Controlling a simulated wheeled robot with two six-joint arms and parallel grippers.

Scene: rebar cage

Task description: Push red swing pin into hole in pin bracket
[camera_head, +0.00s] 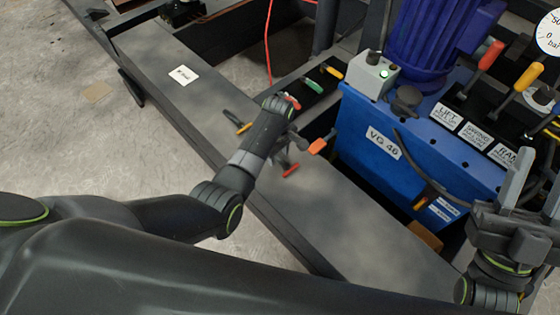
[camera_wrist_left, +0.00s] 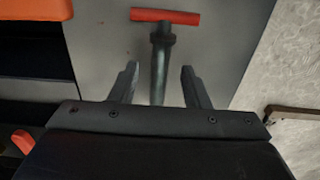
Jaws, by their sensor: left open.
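The red swing pin shows in the left wrist view as a red crossbar handle (camera_wrist_left: 165,17) on a dark round shaft (camera_wrist_left: 160,62). In the head view its red handle (camera_head: 291,170) is small, over the grey beam. My left gripper (camera_head: 288,148) is beside it, partly hidden by my own wrist. In the left wrist view the left gripper (camera_wrist_left: 159,76) is open, with a finger on each side of the shaft and visible gaps. The handle lies beyond the fingertips. I cannot make out the pin bracket or its hole. My right gripper (camera_head: 537,186) is open and empty at the lower right.
A long grey beam (camera_head: 345,225) runs under the left gripper. An orange-tipped lever (camera_head: 318,146) stands close to its right. A blue hydraulic unit (camera_head: 400,150) with several levers stands to the right. A red cable (camera_head: 268,45) hangs behind. Concrete floor is at left.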

